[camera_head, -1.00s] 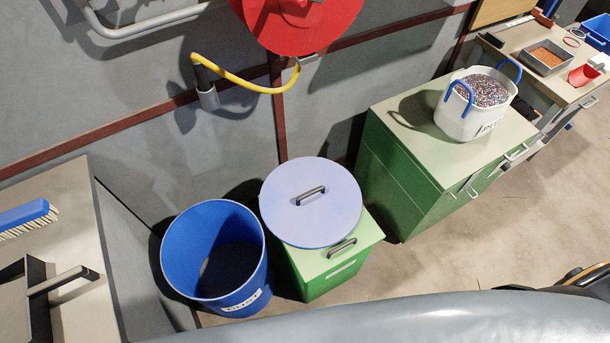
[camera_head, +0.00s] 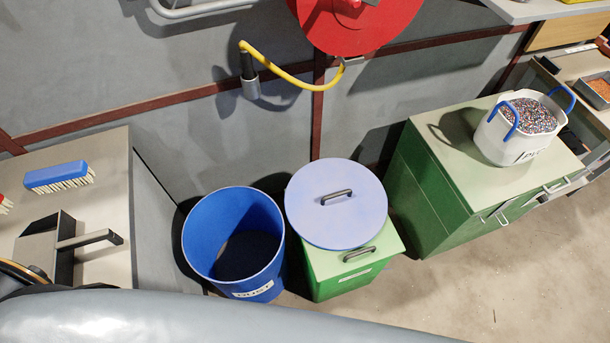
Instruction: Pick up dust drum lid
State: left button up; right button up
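The dust drum lid (camera_head: 310,217) is a flat pale-blue disc with a dark bar handle (camera_head: 336,196) at its middle. It lies on top of a small green cabinet (camera_head: 324,284). The dust drum (camera_head: 207,251) is blue, open at the top and labelled, with dark contents inside. It stands just left of the cabinet. Neither of my grippers shows in the head view, so nothing of mine is seen touching the lid.
A larger green cabinet (camera_head: 428,202) with a white granulate bucket (camera_head: 496,148) stands at right. A left bench (camera_head: 105,190) holds a blue brush (camera_head: 58,177) and a dustpan (camera_head: 46,244). A red reel (camera_head: 350,22) with a yellow hose hangs above. Floor (camera_head: 480,285) is clear at right.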

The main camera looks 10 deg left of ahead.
aim_at(338, 205)
jog(key=k+l+u, duration=0.15)
jog(key=k+u, duration=0.7)
jog(key=u, duration=0.15)
